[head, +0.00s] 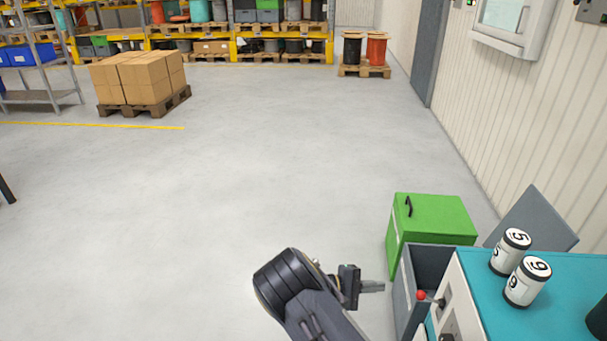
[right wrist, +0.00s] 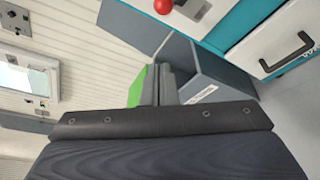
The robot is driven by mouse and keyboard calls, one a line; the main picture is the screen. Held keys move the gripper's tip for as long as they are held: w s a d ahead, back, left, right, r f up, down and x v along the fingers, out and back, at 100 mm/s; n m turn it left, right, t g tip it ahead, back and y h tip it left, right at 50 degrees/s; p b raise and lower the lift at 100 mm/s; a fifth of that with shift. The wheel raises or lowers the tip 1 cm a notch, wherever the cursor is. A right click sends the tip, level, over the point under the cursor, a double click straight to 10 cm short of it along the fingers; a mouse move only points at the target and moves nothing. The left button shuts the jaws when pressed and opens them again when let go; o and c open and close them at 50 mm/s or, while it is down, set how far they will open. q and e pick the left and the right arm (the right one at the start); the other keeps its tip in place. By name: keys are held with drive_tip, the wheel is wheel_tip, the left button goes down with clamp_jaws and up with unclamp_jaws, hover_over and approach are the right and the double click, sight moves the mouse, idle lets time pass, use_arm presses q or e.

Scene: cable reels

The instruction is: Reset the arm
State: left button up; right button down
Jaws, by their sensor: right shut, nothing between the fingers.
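My right arm comes in at the bottom of the head view. Its gripper (head: 373,286) is shut and empty, just left of an open grey drawer or bin (head: 402,300). In the right wrist view the gripper fingers (right wrist: 165,86) show above the dark gripper body, with the grey bin (right wrist: 203,72) just beyond them. I cannot tell from these views whether they touch it. My left gripper is not in view.
A green box (head: 434,216) stands behind the grey bin. A red knob (head: 421,295) sticks out at the bench front.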

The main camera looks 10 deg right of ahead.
drive_tip(key=s+r+m+g+y, duration=0.3)
drive_tip(key=s+r+m+y, duration=0.3)
drive_tip(key=s+y, duration=0.5)
drive_tip(key=s+a+r+m+t+y, duration=0.1)
drive_tip(key=s+a+r+t+y, duration=0.35)
drive_tip(key=s+r, duration=0.35)
drive_tip(key=s+a+r+m+t+y, duration=0.1)
drive_tip(key=s+a+r+t+y, duration=0.35)
drive_tip(key=s+r, duration=0.35)
wheel_tip(320, 180, up, 24)
drive_tip(key=s+p, duration=0.1)
drive_tip(key=p, duration=2.4)
drive_tip(key=shift+a, duration=0.2)
drive_tip(key=shift+r, duration=0.1)
